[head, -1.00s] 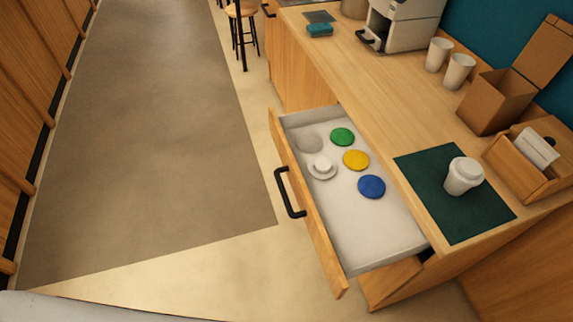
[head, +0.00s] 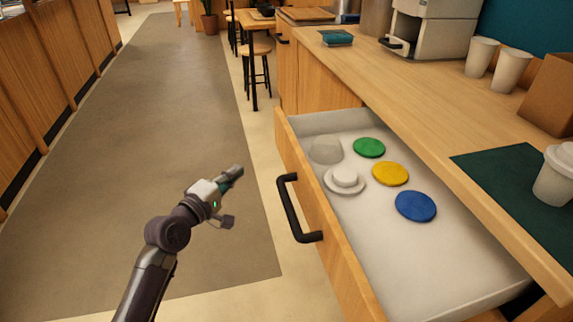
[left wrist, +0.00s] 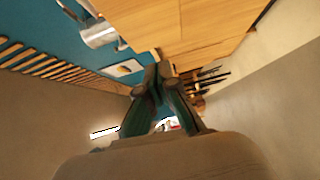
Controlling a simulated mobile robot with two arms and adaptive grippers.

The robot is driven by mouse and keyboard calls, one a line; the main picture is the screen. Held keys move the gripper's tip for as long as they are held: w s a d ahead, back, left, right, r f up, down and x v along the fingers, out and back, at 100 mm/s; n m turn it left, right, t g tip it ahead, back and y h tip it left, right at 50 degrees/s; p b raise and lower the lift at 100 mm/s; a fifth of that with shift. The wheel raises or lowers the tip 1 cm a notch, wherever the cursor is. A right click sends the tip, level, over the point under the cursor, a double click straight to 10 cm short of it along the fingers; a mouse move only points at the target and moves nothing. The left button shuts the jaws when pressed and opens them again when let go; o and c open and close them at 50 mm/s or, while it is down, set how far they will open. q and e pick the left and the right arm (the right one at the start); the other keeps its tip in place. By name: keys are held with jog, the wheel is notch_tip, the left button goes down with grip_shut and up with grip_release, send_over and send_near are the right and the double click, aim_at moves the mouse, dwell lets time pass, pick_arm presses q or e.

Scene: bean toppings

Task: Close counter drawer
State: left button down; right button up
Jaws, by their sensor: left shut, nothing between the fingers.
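The counter drawer (head: 335,250) is pulled far out from the counter in the head view. Its black bar handle (head: 292,208) is on the wooden front, facing left. Inside lie a green disc (head: 369,147), a yellow disc (head: 390,173), a blue disc (head: 416,206), a white lid (head: 344,179) and a clear dome-like lid (head: 326,150). My left gripper (head: 238,170) is shut and empty, above the floor to the left of the handle and apart from it. In the left wrist view its fingers (left wrist: 160,75) are together. My right gripper is not in view.
The counter (head: 430,120) holds a coffee machine (head: 420,30), paper cups (head: 510,70), a cardboard box (head: 552,95) and a lidded cup (head: 553,180) on a green mat (head: 500,185). A stool (head: 254,60) stands farther back. The floor left of the drawer is clear.

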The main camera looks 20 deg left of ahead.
pick_arm(q)
jog(key=b, duration=0.2)
send_near(281, 141)
jog(key=w+a, duration=0.2)
jog(key=w, duration=0.2)
jog(key=shift+w+d, duration=0.35)
jog(key=shift+d, duration=0.25)
jog(key=shift+w+d, duration=0.3)
jog(key=shift+d, duration=0.25)
jog(key=shift+w+d, duration=0.3)
jog(key=shift+d, duration=0.15)
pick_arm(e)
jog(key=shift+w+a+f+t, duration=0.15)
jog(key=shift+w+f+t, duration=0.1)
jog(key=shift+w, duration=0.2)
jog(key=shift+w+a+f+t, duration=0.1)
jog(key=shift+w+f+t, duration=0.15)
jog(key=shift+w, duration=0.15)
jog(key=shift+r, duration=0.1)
